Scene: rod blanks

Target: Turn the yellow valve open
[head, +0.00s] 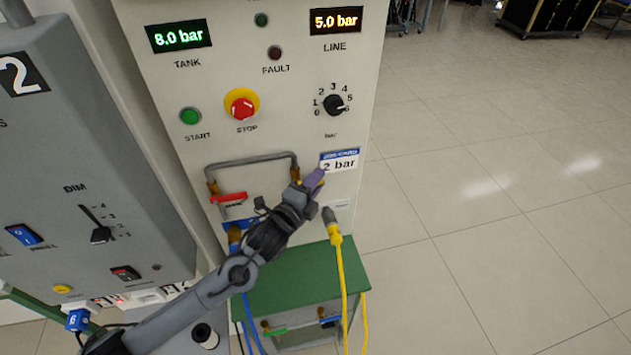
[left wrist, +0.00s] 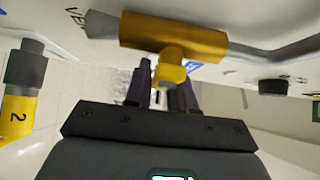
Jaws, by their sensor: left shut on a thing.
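The yellow valve shows in the left wrist view as a brass-coloured body (left wrist: 175,38) on a grey pipe with a yellow handle (left wrist: 171,70). In the head view my left gripper (head: 314,182) reaches up to the right end of the pipe on the panel and hides most of the valve. In the left wrist view its purple fingers (left wrist: 162,90) stand on either side of the yellow handle, shut on it. How far the handle is turned cannot be told. My right gripper is not in view.
The panel reads 8.0 bar tank (head: 179,36) and 5.0 bar line (head: 335,20). A red-handled valve (head: 228,198) is left of my gripper. A card (head: 339,162) says 2 bar. A yellow hose (head: 341,270) hangs close to the right.

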